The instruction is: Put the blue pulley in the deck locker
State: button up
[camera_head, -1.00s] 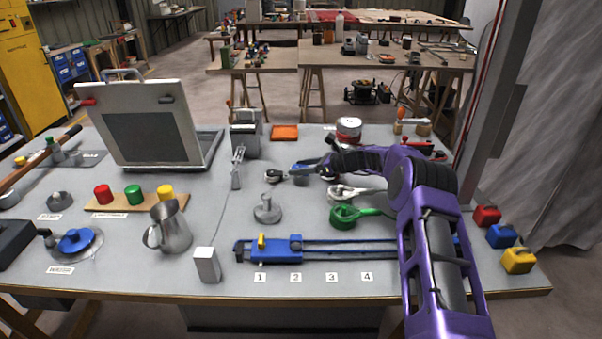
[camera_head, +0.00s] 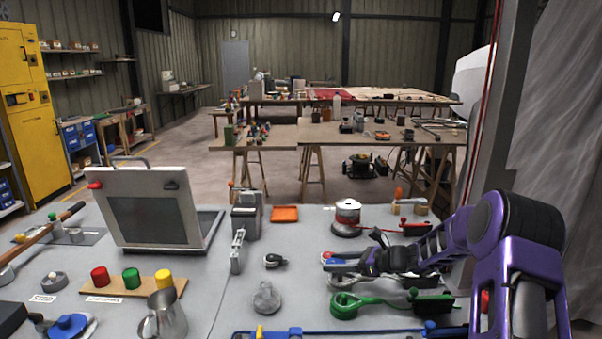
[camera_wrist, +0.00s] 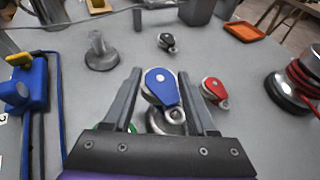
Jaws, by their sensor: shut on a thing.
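The blue pulley (camera_wrist: 161,84) is between the fingers of my gripper (camera_wrist: 160,74) in the wrist view. My gripper is shut on it. In the head view my gripper (camera_head: 340,264) is low over the right half of the bench, and the pulley (camera_head: 346,255) is small and partly hidden there. I cannot tell how far it is above the bench. The deck locker appears to be the pale box with a raised lid (camera_head: 150,180) and carrying handle at the left. Its inside is mostly hidden by the lid.
A red pulley (camera_wrist: 214,90) lies close beside the right finger, and a black pulley (camera_wrist: 167,42) lies beyond. A grey pedestal (camera_head: 266,298), a grey upright box (camera_head: 245,222), an orange tray (camera_head: 284,213) and a red-banded winch (camera_head: 346,218) stand around.

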jog(key=s+d+m+t+h, duration=0.1)
jog(key=s+m+t+h, duration=0.1)
jog(key=s, duration=0.4)
jog(key=s+d+m+t+h+p, duration=0.1)
jog(key=s+m, duration=0.1)
jog(key=s, duration=0.4)
jog(key=s+d+m+t+h, duration=0.1)
jog(key=s+m+t+h, duration=0.1)
jog(key=s, duration=0.4)
jog(key=shift+d+f+m+t+h+p, duration=0.2)
jog(key=shift+d+m+t+h+p, duration=0.1)
jog(key=shift+d+m+p, duration=0.1)
